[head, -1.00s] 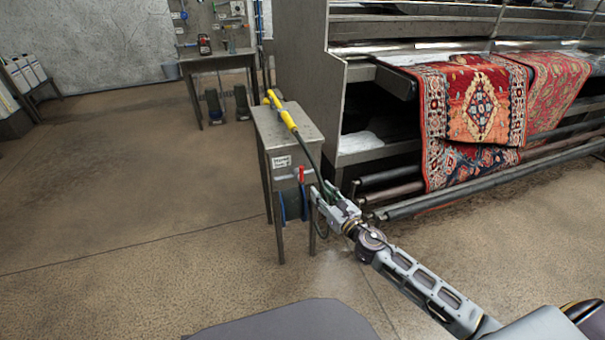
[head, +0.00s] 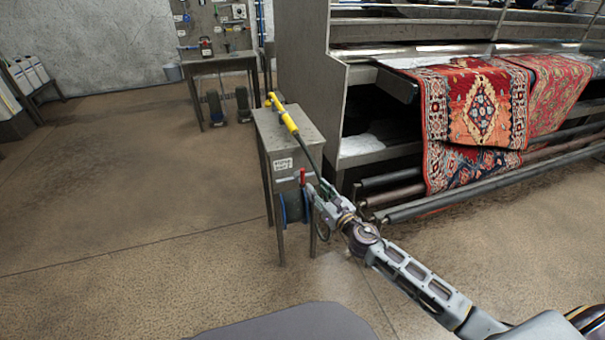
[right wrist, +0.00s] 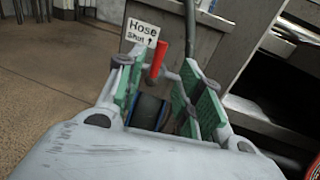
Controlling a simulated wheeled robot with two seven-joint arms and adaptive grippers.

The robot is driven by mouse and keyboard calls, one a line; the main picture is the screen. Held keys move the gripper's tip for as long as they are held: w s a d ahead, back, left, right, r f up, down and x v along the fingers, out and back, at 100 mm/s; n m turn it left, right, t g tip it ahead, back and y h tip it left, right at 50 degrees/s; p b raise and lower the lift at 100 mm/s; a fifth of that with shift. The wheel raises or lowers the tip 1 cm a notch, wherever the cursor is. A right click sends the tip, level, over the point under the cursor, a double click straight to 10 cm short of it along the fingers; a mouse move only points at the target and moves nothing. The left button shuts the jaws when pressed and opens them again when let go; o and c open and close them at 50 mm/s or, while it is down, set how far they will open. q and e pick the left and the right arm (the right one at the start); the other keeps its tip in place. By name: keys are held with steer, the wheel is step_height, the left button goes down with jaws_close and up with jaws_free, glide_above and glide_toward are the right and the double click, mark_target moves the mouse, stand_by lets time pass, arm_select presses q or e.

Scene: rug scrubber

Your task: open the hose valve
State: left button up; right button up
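In the right wrist view the lever (right wrist: 158,61) points up, leaning slightly right, beside the label (right wrist: 142,33), which reads "Hose" and "Shut" with an up arrow. My right gripper (head: 317,191) is at the stand's front right, close to the lever. In the right wrist view its green-padded fingers (right wrist: 160,76) are apart, with the lever showing between them. I cannot tell whether they touch it. My left gripper is not in view.
A blue hose reel (head: 293,207) hangs under the stand's top. A yellow-handled hose wand (head: 283,113) lies on top, its dark hose running down near my gripper. Rollers and a red rug (head: 478,110) are to the right. Open floor (head: 130,200) lies left.

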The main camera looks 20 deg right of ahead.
mark_target(302, 183)
steer(key=b+x, duration=0.1)
steer(key=x, duration=0.9)
steer(key=shift+w+a, duration=0.15)
steer(key=shift+w, duration=0.25)
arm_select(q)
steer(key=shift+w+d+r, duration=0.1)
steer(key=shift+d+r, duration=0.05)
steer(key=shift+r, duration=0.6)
arm_select(e)
steer(key=shift+c, duration=0.2)
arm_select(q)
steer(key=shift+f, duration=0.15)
arm_select(e)
jaws_close()
